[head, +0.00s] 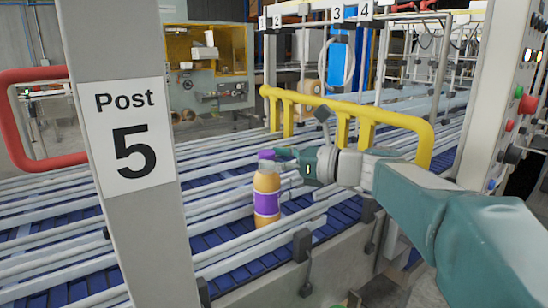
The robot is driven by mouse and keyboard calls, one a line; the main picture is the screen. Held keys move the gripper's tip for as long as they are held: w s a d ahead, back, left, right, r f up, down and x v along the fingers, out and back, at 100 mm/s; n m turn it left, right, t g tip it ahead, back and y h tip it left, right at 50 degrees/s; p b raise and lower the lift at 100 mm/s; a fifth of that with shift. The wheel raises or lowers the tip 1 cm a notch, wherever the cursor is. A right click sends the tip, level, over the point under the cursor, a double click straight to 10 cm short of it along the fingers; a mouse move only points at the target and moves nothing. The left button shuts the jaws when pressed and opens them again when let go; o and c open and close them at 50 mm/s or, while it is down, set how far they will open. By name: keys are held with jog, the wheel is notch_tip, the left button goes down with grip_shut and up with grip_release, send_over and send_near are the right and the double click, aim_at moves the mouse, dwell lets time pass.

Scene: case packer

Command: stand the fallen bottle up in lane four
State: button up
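An orange bottle (266,184) with a purple label and a purple cap stands upright, or close to it, among the blue conveyor lanes (322,213). My gripper (277,163) reaches in from the right at the height of the bottle's neck. A grey finger crosses in front of the neck just under the cap. I cannot tell whether the fingers press on the bottle. The bottle's base is partly hidden by a lane rail. Number signs one to four hang above the lanes at the back, with sign four (364,12) at the right; which lane holds the bottle is unclear.
A post marked 5 (134,137) blocks the left view. A yellow guard rail (387,115) runs behind my arm. White lane rails (222,262) run on both sides of the bottle. A control panel (504,110) with buttons stands at the right.

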dwell(0.3)
jog(key=v, duration=1.2)
jog(key=s+a+f+n+g+h, duration=0.1)
jog(key=s+a+f+n+h, duration=0.1)
jog(key=s+f+n+h, duration=0.35)
jog(key=s+a+f+n+g+h, duration=0.2)
jog(key=s+a+f+n, duration=0.15)
jog(key=s+f, duration=0.35)
jog(key=s+d+f+n+t+h, duration=0.1)
jog(key=s+d+f+n+h, duration=0.7)
jog(key=n, duration=0.5)
notch_tip(320, 180, down, 3)
jog(key=shift+r, duration=0.15)
jog(key=shift+s+h, duration=0.15)
jog(key=shift+h, duration=0.1)
